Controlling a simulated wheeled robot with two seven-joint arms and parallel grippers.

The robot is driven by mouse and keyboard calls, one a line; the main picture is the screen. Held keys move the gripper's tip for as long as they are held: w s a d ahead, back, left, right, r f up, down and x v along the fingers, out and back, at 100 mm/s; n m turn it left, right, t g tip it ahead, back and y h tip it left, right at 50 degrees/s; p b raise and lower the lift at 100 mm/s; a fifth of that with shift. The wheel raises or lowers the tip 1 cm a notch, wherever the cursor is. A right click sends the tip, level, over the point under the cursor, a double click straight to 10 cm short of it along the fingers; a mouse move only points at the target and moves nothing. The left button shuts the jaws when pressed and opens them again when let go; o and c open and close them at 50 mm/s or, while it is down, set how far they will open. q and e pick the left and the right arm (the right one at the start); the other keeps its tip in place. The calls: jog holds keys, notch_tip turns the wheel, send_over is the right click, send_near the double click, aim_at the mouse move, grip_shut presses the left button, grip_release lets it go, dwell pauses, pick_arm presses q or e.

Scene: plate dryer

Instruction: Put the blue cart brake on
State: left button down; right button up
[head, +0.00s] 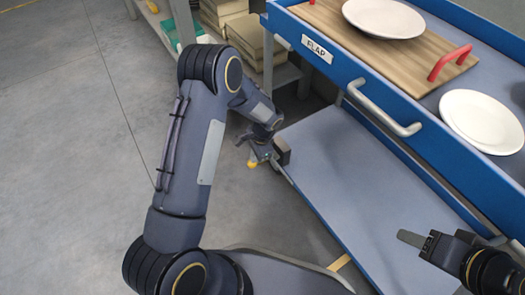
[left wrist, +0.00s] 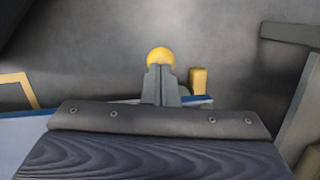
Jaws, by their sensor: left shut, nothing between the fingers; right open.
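The blue cart (head: 437,145) stands at the right of the head view, with a light blue lower shelf (head: 345,190). A yellow block (left wrist: 198,80) is just right of the fingers. My right gripper (head: 418,240) is open and empty above the lower shelf.
The cart's top holds a wooden board (head: 375,45) with red handles, a white plate (head: 384,17) on the board and another plate (head: 481,121). A grey handle (head: 383,110) juts from the cart's side. A rack with boxes (head: 240,35) stands behind. The floor at left is clear.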

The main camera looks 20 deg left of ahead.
aim_at(250, 166)
pick_arm(q)
jog(key=shift+s+a+f+b, duration=0.15)
jog(key=shift+s+a+f, duration=0.15)
jog(key=shift+f, duration=0.3)
jog(key=shift+s+a+f+b, duration=0.15)
jog(key=shift+s+f, duration=0.1)
jog(key=shift+f, duration=0.35)
jog(key=shift+s+b+x, duration=0.2)
jog(key=shift+b+x, duration=0.2)
jog(key=shift+x, duration=0.8)
pick_arm(e)
jog(key=shift+f, duration=0.8)
pick_arm(q)
jog(key=shift+f, duration=0.1)
jog(key=shift+s, duration=0.1)
